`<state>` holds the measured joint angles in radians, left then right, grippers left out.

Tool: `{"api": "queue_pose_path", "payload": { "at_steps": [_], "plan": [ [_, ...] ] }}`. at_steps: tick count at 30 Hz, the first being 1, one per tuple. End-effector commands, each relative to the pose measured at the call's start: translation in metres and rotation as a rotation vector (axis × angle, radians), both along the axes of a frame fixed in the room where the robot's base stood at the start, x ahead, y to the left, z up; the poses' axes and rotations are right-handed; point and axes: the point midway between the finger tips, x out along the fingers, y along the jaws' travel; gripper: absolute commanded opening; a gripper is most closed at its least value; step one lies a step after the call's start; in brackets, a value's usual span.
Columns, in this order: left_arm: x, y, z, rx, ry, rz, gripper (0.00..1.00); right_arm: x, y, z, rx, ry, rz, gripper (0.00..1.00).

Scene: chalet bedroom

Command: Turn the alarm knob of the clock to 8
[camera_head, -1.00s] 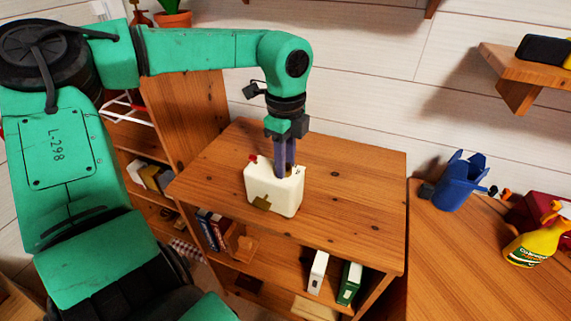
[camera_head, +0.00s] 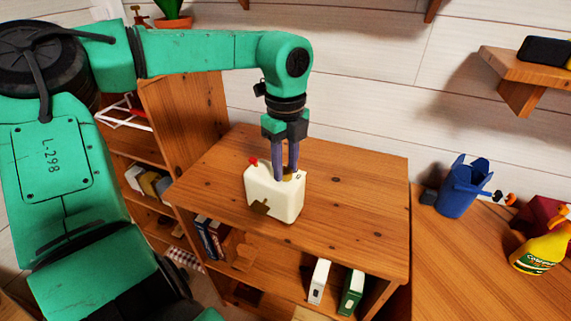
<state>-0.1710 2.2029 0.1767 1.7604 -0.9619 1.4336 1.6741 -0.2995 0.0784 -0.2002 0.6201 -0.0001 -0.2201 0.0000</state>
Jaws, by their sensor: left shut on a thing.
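The clock (camera_head: 272,197) is a cream-white box standing upright on the wooden cabinet. It has a red button (camera_head: 253,161) on its top left and a brass-coloured knob (camera_head: 288,176) on its top right. A brass piece shows low on its front. My left gripper (camera_head: 289,172) points straight down from above, its two purple fingers shut around the knob. The fingers partly hide the knob, and I cannot read any numbers or mark on it. My right gripper is not in view.
The cabinet top (camera_head: 350,190) is clear around the clock. Books stand on the shelf below. A blue container (camera_head: 460,190) and a yellow spray bottle (camera_head: 540,251) stand on the wooden surface at right. A wall shelf (camera_head: 518,70) is at upper right.

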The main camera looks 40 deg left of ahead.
Motion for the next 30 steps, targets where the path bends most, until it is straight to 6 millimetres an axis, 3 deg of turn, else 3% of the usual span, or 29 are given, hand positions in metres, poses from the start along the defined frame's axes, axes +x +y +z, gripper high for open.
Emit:
{"api": "queue_pose_path", "payload": {
  "at_steps": [20, 21, 23, 30],
  "plan": [
    [0.0003, -0.0001, 0.0006, 0.000, -0.002, 0.001, 0.00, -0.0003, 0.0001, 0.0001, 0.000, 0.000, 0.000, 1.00],
    [0.0003, -0.0001, 0.0006, 0.000, -0.002, 0.001, 0.46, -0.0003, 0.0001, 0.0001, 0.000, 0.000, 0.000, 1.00],
    [0.0003, -0.0001, 0.0006, 0.000, -0.002, 0.001, 0.65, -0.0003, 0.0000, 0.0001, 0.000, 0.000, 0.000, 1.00],
    [0.0001, 0.0000, 0.0003, 0.000, -0.001, 0.001, 0.65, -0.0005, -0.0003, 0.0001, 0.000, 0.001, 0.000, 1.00]
  ]
}}
